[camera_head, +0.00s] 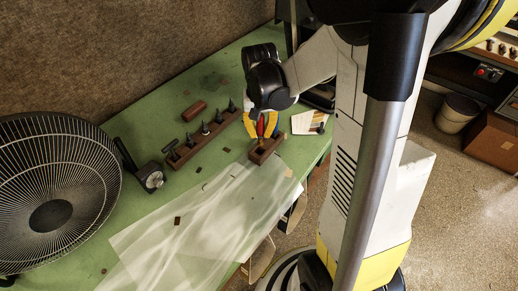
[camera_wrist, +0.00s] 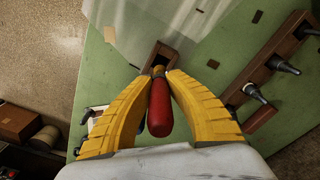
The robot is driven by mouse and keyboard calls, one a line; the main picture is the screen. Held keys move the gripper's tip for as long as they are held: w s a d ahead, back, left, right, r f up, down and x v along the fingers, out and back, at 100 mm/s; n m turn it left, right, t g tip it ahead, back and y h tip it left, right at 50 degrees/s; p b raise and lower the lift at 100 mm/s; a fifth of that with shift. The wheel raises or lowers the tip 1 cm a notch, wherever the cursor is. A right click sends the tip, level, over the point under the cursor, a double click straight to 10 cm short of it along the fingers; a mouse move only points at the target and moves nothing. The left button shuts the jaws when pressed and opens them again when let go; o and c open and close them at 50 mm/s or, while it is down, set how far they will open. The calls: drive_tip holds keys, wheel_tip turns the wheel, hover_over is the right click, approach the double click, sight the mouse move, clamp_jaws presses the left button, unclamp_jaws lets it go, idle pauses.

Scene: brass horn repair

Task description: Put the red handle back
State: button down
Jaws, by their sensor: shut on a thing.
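The red handle (camera_wrist: 159,108) is between the two yellow fingers of my gripper (camera_wrist: 160,74) in the wrist view. The fingers are shut on it near its narrow brass-coloured end. In the head view the red handle (camera_head: 260,127) stands roughly upright between the fingers of my gripper (camera_head: 262,130). Just under it is a small wooden block (camera_head: 258,157) with a dark opening. The block also shows in the wrist view (camera_wrist: 170,50), right beyond the fingertips. The handle's lower end is hidden, so I cannot tell whether it is inside the opening.
A wooden rack (camera_head: 185,153) with several dark upright tools stands left of the gripper. A reddish-brown block (camera_head: 194,110) lies behind it. A translucent sheet (camera_head: 190,215) covers the front of the green table (camera_head: 120,125). A large fan (camera_head: 50,190) stands at left; pale cards (camera_head: 303,121) lie at right.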

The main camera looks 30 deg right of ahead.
sight(260, 143)
drive_tip(key=shift+a+f+b, duration=0.1)
drive_tip(key=shift+f+b, duration=0.75)
drive_tip(key=shift+f, duration=2.15)
drive_tip(key=shift+f, duration=0.1)
drive_tip(key=shift+f, duration=0.15)
drive_tip(key=c, duration=1.4)
unclamp_jaws()
drive_tip(key=shift+c, duration=0.2)
drive_tip(key=r+p, duration=0.1)
drive_tip(key=r, duration=0.3)
drive_tip(key=r+p, duration=0.1)
drive_tip(key=r, duration=0.3)
drive_tip(key=r+p, duration=0.2)
drive_tip(key=r, duration=0.2)
drive_tip(key=shift+s+a, duration=0.2)
drive_tip(key=shift+a, duration=0.05)
drive_tip(key=s+a+r+n+t, duration=0.6)
drive_tip(key=s+a+r, duration=0.3)
drive_tip(key=a, duration=0.4)
drive_tip(key=shift+s+t, duration=0.4)
drive_tip(key=shift+s, duration=0.25)
